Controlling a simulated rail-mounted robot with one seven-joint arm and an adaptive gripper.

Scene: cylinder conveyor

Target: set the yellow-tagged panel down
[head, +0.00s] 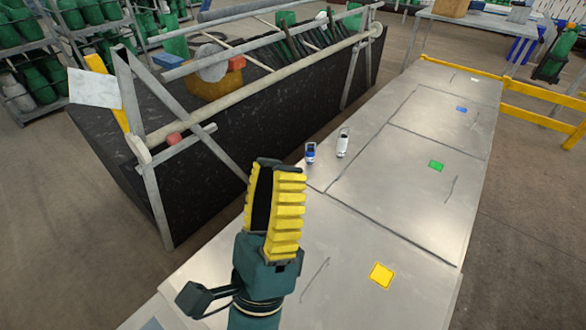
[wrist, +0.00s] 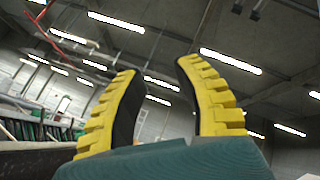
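The yellow-tagged panel is a grey metal plate (head: 345,245) at the near end of the row in the head view. Its yellow tag (head: 381,274) faces up, and a dark slit shows left of the tag. The panel looks flat and roughly in line with the other panels; its near edge is partly hidden by my arm and cut off by the frame. My gripper (head: 277,168) points upward in front of the panel's left side. In the wrist view, its yellow-and-black fingers (wrist: 158,75) are apart with nothing between them, and the panel is not visible.
Panels with green (head: 436,166), blue (head: 461,109) and white tags continue behind. A small blue item (head: 310,153) and a white one (head: 343,143) stand on the row's left edge. A dark-sided conveyor (head: 215,135) with metal bars lies left. Yellow rails (head: 540,118) stand right.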

